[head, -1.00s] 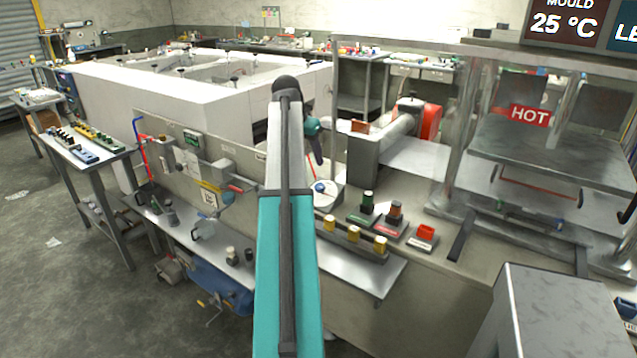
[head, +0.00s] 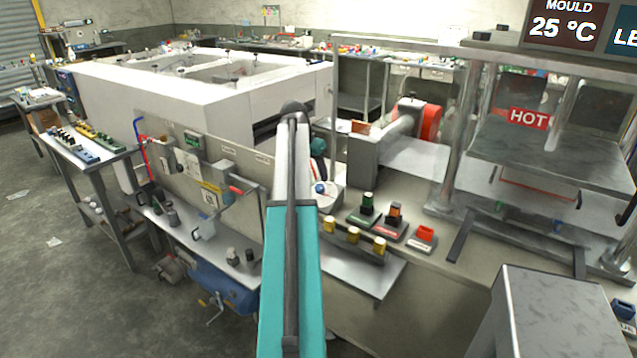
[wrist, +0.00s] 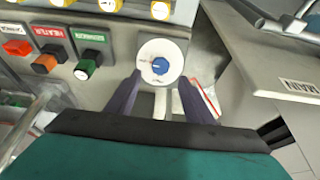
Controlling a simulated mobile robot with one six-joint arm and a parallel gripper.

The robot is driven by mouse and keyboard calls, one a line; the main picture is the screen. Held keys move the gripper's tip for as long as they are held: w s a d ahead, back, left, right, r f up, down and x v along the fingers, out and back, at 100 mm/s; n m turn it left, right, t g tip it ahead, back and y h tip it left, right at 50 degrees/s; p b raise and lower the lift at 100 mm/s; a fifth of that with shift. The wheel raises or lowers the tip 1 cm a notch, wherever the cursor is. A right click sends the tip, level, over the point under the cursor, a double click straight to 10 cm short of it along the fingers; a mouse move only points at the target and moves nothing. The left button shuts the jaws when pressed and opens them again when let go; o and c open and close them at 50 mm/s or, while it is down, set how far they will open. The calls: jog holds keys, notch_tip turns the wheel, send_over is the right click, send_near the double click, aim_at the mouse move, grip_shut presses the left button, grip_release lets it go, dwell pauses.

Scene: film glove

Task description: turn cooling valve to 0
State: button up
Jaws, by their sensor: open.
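A round white dial (wrist: 150,51) with a blue knob (wrist: 159,66) and a small red mark shows in the wrist view, just beyond my fingertips. Its lettering is too small to read, so I cannot confirm that it is the cooling valve. My gripper (wrist: 161,80) is open and empty, its two dark fingers spread on the near side of the dial, one to each side of the knob. In the head view the blue knob (head: 320,188) shows right of my arm, which hides part of the dial.
Green, orange and red block switches (head: 395,218) stand right of the dial, with yellow knobs (head: 354,237) in front. A press with a HOT sign (head: 528,118) stands at the right. A grey box (head: 555,310) is at the front right.

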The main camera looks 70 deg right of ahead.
aim_at(320, 186)
jog(key=shift+p+x, duration=0.55)
jog(key=shift+x, duration=2.75)
jog(key=shift+c, duration=0.2)
jog(key=c, duration=1)
